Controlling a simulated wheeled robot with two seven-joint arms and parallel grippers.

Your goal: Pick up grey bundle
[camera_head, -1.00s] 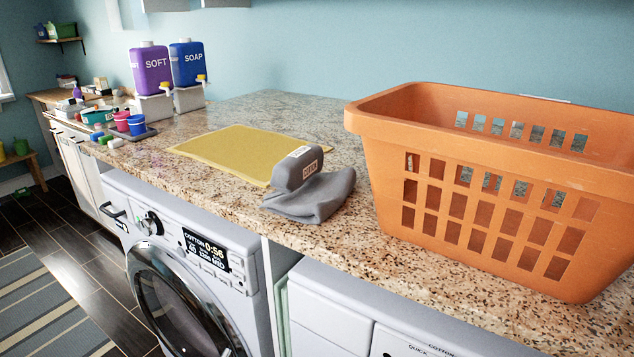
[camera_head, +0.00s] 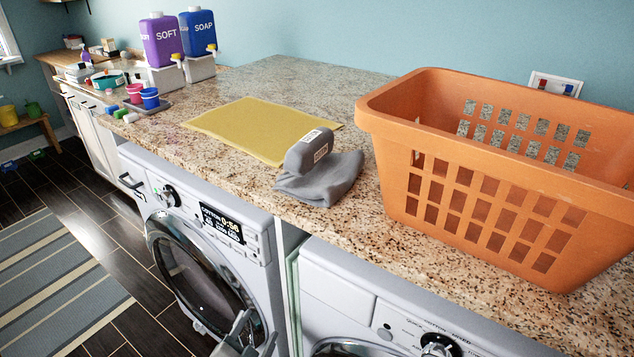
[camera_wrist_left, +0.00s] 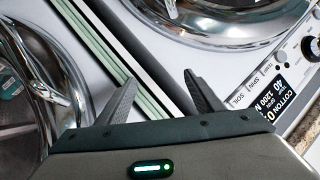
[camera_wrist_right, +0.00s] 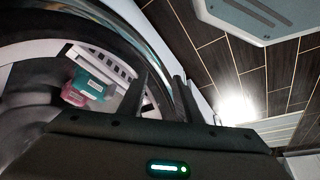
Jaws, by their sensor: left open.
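The grey bundle (camera_head: 308,150) is a rounded, rolled piece with a white label. It rests on a crumpled grey cloth (camera_head: 335,180) near the front edge of the counter, between the yellow mat and the orange basket. My left gripper (camera_head: 240,332) is low at the bottom of the head view, in front of the washers and below the counter top. In the left wrist view its fingers (camera_wrist_left: 160,76) are apart with nothing between them. My right gripper shows only in the right wrist view (camera_wrist_right: 161,76), its fingers a little apart and empty, in front of an open-looking round washer door.
An orange basket (camera_head: 470,160) stands right of the bundle. A yellow mat (camera_head: 262,128) lies behind it to the left. SOFT (camera_head: 162,42) and SOAP (camera_head: 197,35) dispensers and cups stand farther left. The washer (camera_head: 200,215) fronts drop below the counter edge.

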